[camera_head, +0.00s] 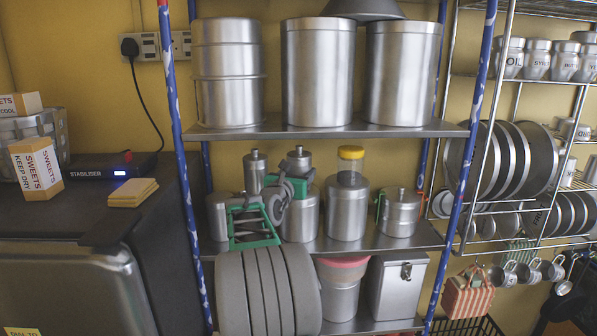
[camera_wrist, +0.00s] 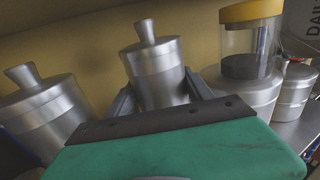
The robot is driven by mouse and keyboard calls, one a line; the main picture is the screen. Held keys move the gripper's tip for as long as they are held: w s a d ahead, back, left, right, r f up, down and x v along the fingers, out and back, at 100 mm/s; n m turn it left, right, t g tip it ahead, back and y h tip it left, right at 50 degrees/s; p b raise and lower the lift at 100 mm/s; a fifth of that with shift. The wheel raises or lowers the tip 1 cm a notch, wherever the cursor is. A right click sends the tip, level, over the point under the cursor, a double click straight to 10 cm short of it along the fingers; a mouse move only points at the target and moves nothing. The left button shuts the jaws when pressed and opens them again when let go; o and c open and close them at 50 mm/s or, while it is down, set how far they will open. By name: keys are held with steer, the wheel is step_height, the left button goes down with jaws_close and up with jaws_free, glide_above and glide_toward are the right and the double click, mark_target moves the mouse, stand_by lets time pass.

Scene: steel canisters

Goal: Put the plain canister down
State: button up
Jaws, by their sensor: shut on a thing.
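The plain canister (camera_head: 299,159), a small steel one with a knobbed lid, is in my gripper (camera_head: 297,180) at the middle shelf (camera_head: 415,238). In the wrist view the canister (camera_wrist: 153,62) stands nearly upright between the two grey fingers (camera_wrist: 160,93), which are shut on it. Its lower part is hidden by the fingers and the green gripper body. In the head view a wider steel canister (camera_head: 300,222) shows directly below it. I cannot tell whether the two touch.
A similar knobbed canister (camera_head: 254,172) stands to the left. To the right are a canister (camera_head: 346,212) bearing a yellow-lidded clear jar (camera_head: 350,165), and a lidded canister (camera_head: 400,212). Large canisters (camera_head: 317,75) fill the upper shelf. A blue post (camera_head: 465,190) bounds the right side.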

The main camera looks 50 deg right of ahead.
steer(key=shift+a, duration=0.1)
steer(key=o, duration=1.6)
steer(key=shift+f, duration=0.1)
steer(key=shift+c, duration=0.2)
